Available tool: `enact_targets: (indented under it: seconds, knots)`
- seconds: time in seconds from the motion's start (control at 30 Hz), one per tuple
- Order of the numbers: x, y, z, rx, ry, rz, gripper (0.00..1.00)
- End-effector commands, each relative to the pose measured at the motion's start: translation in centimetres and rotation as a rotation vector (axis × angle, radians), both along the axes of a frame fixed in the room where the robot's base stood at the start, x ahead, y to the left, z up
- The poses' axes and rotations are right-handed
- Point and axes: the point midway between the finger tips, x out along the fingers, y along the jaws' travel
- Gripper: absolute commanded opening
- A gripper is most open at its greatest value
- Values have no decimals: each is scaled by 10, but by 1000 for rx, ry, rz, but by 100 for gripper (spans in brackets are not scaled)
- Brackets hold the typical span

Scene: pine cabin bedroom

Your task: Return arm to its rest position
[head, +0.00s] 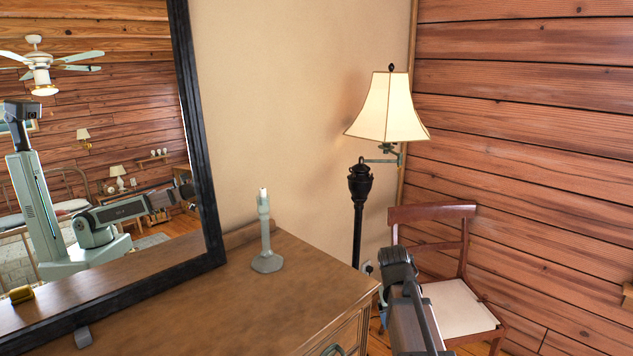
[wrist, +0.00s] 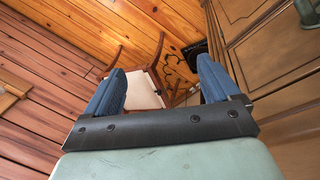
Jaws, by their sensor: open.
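My gripper (wrist: 160,92) shows in the wrist view with its two blue fingers spread wide and nothing between them. Beyond the fingers are the chair and the wooden floor. In the head view my dark arm (head: 408,305) reaches in at the lower right, beside the dresser's right corner and in front of the chair. The fingertips cannot be made out clearly there. The dresser (head: 235,318) carries a pale grey-green candlestick (head: 266,240), upright near its back edge and apart from my arm.
A wooden chair (head: 460,308) with a cream seat stands behind my arm. A lit floor lamp (head: 388,108) stands in the corner. A dark-framed mirror (head: 200,150) on the dresser reflects my body and the room. The dresser's front middle is clear.

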Motion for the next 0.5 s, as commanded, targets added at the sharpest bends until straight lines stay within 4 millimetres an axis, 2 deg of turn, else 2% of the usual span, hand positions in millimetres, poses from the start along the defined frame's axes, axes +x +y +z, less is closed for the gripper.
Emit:
enact_targets:
  seconds: [0.03, 0.1, 0.5]
  knots:
    - [-6, 0, -18, 5, 19, 1, 89]
    - [-12, 1, -40, 12, 41, 4, 89]
    - [-59, 13, -159, 59, 166, 15, 89]
